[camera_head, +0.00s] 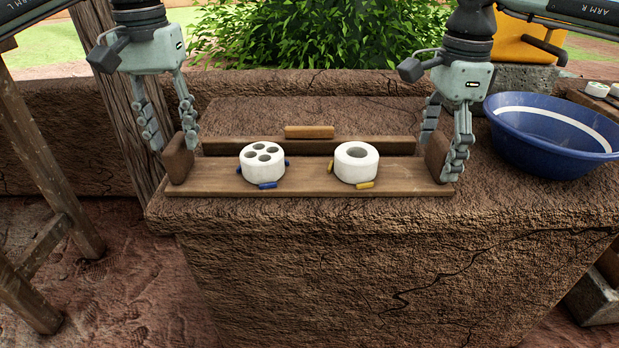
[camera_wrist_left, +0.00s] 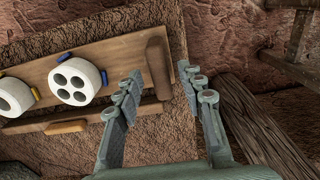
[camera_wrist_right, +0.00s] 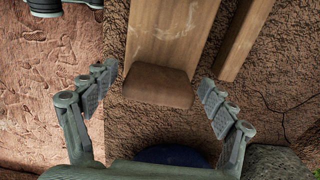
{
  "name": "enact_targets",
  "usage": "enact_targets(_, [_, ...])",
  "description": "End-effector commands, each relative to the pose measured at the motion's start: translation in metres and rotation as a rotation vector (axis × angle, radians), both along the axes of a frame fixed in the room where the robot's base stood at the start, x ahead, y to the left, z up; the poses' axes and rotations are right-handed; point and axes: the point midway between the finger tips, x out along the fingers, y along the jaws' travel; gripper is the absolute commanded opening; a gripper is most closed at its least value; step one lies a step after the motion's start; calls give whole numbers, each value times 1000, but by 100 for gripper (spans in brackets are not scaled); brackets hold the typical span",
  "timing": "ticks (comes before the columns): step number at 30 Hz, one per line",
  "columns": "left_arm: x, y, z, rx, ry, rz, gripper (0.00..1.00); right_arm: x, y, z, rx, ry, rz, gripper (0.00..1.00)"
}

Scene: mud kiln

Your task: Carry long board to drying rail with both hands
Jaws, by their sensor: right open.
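The long board (camera_head: 310,190) lies flat on the mud ledge, with a brown end block at the left (camera_head: 178,160) and the right (camera_head: 437,158). It carries a white disc with several holes (camera_head: 262,178) beside blue pegs, and a white ring (camera_head: 356,172) beside yellow pegs. My left gripper (camera_head: 172,140) is open at the left block; its fingers (camera_wrist_left: 160,73) point towards the block (camera_wrist_left: 158,68). My right gripper (camera_head: 442,145) is open around the right block; its fingers (camera_wrist_right: 158,78) stand either side of the block (camera_wrist_right: 158,86), apart from it.
A second wooden strip (camera_head: 230,146) lies just behind the board, with a small tan block (camera_head: 309,132) at its middle. I cannot tell whether it is the drying rail. A blue basin (camera_head: 545,150) stands at the right. A wooden post (camera_head: 118,90) rises at the left.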

Motion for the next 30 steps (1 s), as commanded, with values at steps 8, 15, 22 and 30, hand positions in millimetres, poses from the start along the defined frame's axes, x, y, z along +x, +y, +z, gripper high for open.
enact_targets(8, [0,-1,60,-1,-3,-2,39,0,0,0,0,0,0,84])
enact_targets(15, [0,-1,87,0,-1,-1,39,0,0,0,0,0,0,84])
enact_targets(22, [0,0,90,0,1,-1,39,1,1,24,2,-4,0,84])
enact_targets(30, [0,0,89,0,1,-1,39,1,1,81,2,-3,0,84])
